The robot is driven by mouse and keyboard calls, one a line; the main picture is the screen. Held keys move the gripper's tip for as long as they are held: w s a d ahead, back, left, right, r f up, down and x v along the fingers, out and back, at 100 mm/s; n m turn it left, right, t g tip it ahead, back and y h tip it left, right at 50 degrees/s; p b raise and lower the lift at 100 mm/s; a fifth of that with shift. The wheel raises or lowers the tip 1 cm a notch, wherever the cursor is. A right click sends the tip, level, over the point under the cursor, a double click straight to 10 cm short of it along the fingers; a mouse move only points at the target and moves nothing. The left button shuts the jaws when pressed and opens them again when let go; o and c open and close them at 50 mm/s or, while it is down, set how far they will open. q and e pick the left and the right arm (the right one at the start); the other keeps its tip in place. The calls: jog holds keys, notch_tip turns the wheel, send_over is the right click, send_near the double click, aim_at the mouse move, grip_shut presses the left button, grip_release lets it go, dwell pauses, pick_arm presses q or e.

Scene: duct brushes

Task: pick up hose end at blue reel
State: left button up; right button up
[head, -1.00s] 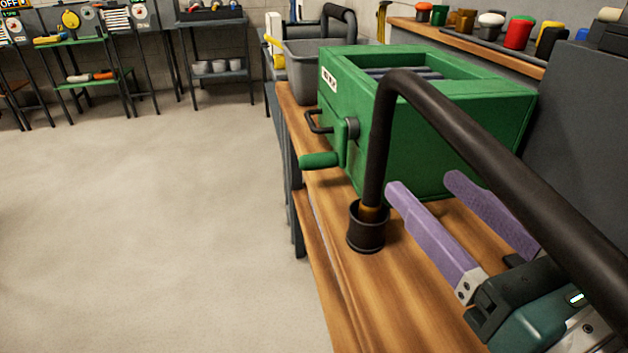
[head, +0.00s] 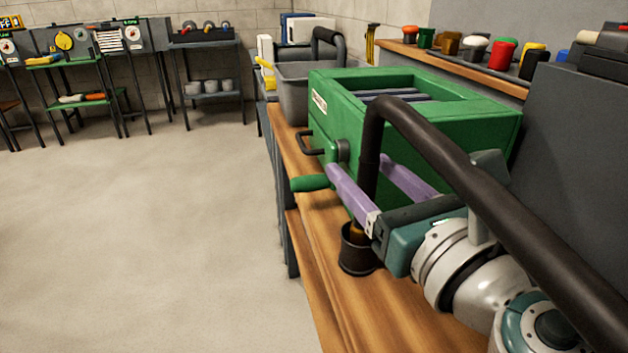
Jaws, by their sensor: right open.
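A thick black hose (head: 470,165) rises from the lower right, bends over and drops down in front of a green box-shaped machine (head: 435,125). Its lower end has a brass-coloured band and a wide black cup-like end piece (head: 358,252) at the wooden bench top. My right gripper (head: 362,166) is open, with two purple fingers pointing away toward the green machine. The downward part of the hose shows between the fingers, above the end piece; I cannot tell whether they touch. No blue reel is in view. My left gripper is not in view.
The wooden bench (head: 330,310) runs along the right, with a green-handled crank (head: 310,183) sticking out over its left edge. A grey bin (head: 292,88) stands behind the machine. A dark grey block (head: 570,140) is at right. The floor (head: 150,240) at left is clear.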

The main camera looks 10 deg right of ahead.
grip_shut()
dwell(0.4)
dwell(0.9)
